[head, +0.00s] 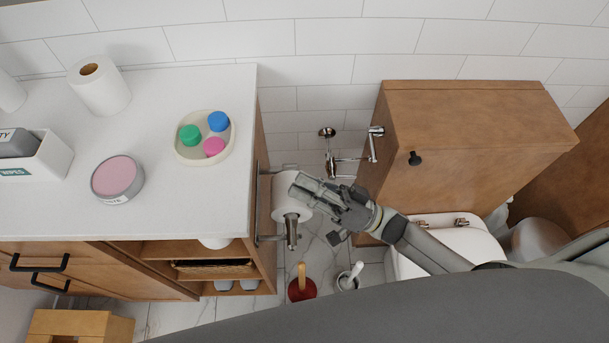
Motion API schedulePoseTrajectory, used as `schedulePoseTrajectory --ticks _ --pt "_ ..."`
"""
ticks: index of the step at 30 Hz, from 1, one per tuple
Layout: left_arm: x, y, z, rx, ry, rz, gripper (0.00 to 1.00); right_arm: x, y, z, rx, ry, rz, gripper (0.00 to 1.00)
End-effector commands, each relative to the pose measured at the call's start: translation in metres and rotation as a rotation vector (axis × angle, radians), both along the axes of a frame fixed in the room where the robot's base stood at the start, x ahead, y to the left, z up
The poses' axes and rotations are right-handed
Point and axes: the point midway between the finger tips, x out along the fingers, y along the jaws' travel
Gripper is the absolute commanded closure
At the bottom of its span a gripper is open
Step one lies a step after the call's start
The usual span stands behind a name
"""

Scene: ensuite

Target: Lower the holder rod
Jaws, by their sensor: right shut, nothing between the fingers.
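A metal paper holder (259,214) is fixed to the side of the wooden vanity. A white paper roll (280,206) sits at it, and a shiny metal rod end (292,234) shows at the roll's lower side. My right gripper (299,188) comes in from the right, shut and empty. Its fingertips overlap the roll in the picture and hide part of the roll and holder. I cannot tell whether they touch. How far the rod is raised is partly hidden. My left gripper is not in view.
The white countertop (60,215) carries a tray (178,148) with coloured lids, a pink-topped tin (116,178) and a paper roll (99,88). A plunger (301,289) and a toilet brush (349,280) stand on the floor below. A wooden cabinet (460,150) and a toilet (450,243) are right.

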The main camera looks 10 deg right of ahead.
Motion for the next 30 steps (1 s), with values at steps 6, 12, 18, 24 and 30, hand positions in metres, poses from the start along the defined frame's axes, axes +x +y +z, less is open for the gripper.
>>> schedulePoseTrajectory --ticks 6,12,18,24,30 --pt "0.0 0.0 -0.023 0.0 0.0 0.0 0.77 -0.016 0.003 -0.021 -0.021 -0.104 0.002 1.0" --pt "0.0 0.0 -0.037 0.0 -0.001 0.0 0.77 -0.028 0.006 -0.035 -0.04 -0.194 0.0 1.0" --pt "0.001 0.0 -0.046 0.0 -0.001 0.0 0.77 -0.037 0.008 -0.047 -0.044 -0.214 0.001 1.0" --pt "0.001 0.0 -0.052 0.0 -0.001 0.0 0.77 -0.042 0.009 -0.054 -0.044 -0.212 0.001 1.0" --pt "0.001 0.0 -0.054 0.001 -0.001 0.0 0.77 -0.045 0.009 -0.058 -0.044 -0.212 0.001 1.0"
